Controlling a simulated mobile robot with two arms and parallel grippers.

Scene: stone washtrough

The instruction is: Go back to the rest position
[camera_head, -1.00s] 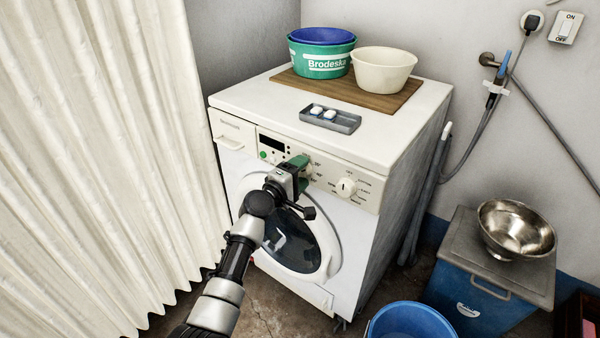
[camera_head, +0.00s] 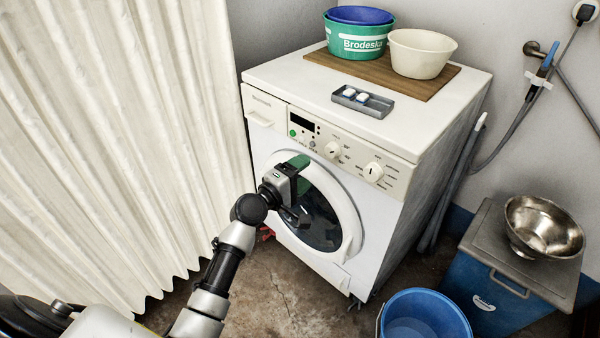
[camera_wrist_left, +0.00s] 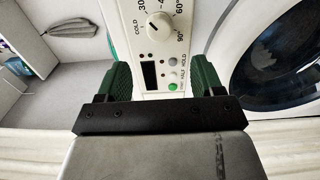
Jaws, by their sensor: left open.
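My left gripper (camera_head: 297,174) is in front of the white washing machine (camera_head: 385,225), level with the upper part of its round door (camera_head: 318,215). In the left wrist view its two green fingers (camera_wrist_left: 160,80) stand wide apart with nothing between them. Beyond them show the control panel (camera_wrist_left: 148,45), with a dial, a dark display and a green button, and part of the door. The gripper appears apart from the panel. The door looks closed. My right gripper is not in view.
A soap tray (camera_head: 363,101) and a wooden board (camera_head: 440,84) with a green basin (camera_head: 355,42) and a cream bowl (camera_head: 420,55) sit on top. A curtain (camera_head: 110,140) hangs left. A blue bucket (camera_head: 425,315) and a blue box (camera_head: 480,285) bearing a metal bowl (camera_head: 542,228) stand right.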

